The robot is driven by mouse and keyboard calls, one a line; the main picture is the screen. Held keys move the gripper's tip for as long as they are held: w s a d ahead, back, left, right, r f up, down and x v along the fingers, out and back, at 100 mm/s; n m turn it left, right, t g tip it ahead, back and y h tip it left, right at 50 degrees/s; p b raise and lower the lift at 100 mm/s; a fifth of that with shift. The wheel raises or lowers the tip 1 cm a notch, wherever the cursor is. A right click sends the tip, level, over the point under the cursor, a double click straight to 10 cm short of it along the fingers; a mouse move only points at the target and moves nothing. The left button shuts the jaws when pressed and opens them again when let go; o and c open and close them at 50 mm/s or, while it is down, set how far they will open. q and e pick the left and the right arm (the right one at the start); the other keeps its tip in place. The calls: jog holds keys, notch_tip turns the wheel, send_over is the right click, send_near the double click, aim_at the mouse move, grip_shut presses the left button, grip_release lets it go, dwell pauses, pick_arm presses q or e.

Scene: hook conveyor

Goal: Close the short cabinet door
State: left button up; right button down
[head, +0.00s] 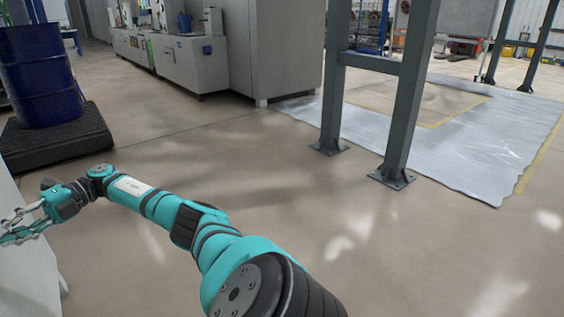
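A pale panel (22,265) stands at the lower left edge, cut off by the frame. It may be part of the short cabinet, but I cannot tell whether it is the door or a side. My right gripper (10,228) is at the far left, in front of or beside this panel. Its fingers are spread and nothing shows between them. I cannot tell whether it touches the panel. Its teal arm reaches there from the bottom middle. My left gripper is not in view.
A blue drum (40,75) stands on a black pallet (60,142) at the upper left. Low grey cabinets (190,65) and a tall grey cabinet (277,50) stand behind. Dark steel posts (408,105) are bolted down at right. The middle floor is clear.

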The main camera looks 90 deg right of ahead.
jog(key=shift+w+a, duration=0.1)
dwell(0.4)
jog(key=v, duration=0.7)
jog(key=shift+d, duration=0.3)
jog(key=shift+s+f, duration=0.1)
jog(key=shift+s, duration=0.15)
